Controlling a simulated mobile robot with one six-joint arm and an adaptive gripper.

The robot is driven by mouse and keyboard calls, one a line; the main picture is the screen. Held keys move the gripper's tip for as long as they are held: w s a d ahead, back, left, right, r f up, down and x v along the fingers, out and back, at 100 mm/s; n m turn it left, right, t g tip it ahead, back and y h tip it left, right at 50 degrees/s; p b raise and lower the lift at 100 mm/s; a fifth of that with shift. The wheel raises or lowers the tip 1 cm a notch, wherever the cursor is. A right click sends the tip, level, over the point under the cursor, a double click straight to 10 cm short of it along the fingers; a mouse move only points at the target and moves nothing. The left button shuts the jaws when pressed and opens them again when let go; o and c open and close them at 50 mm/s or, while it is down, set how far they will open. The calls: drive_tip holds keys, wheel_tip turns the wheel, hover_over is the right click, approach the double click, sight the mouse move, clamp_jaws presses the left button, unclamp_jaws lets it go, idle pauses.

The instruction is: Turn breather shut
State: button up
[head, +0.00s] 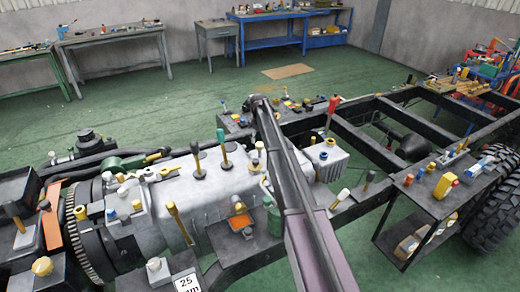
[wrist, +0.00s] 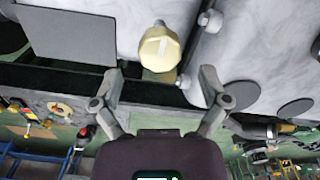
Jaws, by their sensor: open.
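In the wrist view, a pale yellow hexagonal cap (wrist: 159,48), which looks like the breather, stands on a grey metal housing (wrist: 238,50). A light bolt-like tip shows at its upper end. My gripper (wrist: 160,74) is open and empty, its fingers spread to the left and right, just below the cap in the picture. I cannot tell the depth between fingertips and cap. In the head view, my arm crosses the silver gearbox area (head: 185,195) and my gripper is not discernible. Several yellow-topped parts there look alike, so I cannot tell which is the breather.
A rounded bolt head (wrist: 210,20) sits right of the cap. A flat dark plate (wrist: 65,36) lies to its left. Upright handles, including a red one (head: 333,104), crowd the chassis. A side shelf (head: 440,195) bears loose parts. The green floor (head: 190,115) behind is mostly clear.

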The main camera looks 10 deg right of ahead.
sight(260, 144)
drive_tip(key=shift+f+b, duration=1.4)
drive_tip(key=shift+f, duration=0.35)
drive_tip(key=c, duration=1.1)
